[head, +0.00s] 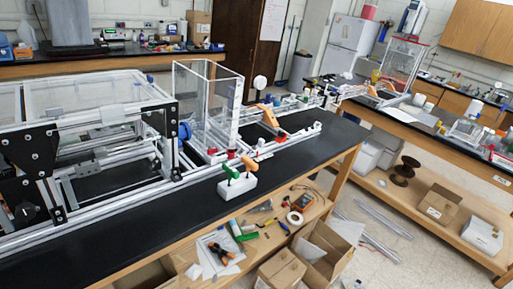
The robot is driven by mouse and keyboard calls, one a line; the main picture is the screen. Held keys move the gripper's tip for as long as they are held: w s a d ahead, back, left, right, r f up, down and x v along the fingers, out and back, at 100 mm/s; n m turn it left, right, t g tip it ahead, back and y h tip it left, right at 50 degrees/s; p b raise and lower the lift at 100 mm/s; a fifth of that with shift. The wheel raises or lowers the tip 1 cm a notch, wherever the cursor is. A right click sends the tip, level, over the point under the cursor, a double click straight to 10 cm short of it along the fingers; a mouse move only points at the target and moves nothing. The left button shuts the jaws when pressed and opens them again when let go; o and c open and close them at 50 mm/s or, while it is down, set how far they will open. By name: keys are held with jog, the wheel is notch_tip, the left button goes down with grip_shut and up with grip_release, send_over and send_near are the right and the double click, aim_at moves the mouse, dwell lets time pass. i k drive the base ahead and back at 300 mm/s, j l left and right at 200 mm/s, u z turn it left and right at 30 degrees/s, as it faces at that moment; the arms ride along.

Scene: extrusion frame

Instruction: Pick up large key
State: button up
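Two T-handled keys stand upright in a white block (237,188) near the front edge of the black bench. One has a green handle (231,172), on the left. The other has an orange handle (249,165), on the right, and looks a little taller. I cannot tell for sure which of them is the large key. Their lower ends are hidden in the block. My gripper is not in view, so nothing shows between it and the keys.
The extrusion frame (112,118) with black plates stands on the bench to the left of the block. A clear box (208,92) stands behind it. The bench top (190,228) in front is clear. A lower shelf holds tools and cardboard boxes (282,270).

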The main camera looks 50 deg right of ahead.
aim_at(250, 165)
jog(key=z, duration=1.2)
jog(key=i+l, duration=0.1)
jog(key=i, duration=0.5)
jog(key=i+l, duration=0.1)
jog(key=i, duration=0.5)
jog(key=i+l, duration=0.1)
jog(key=i, duration=0.55)
jog(key=i+l, duration=0.1)
jog(key=i, duration=0.5)
jog(key=u, duration=0.05)
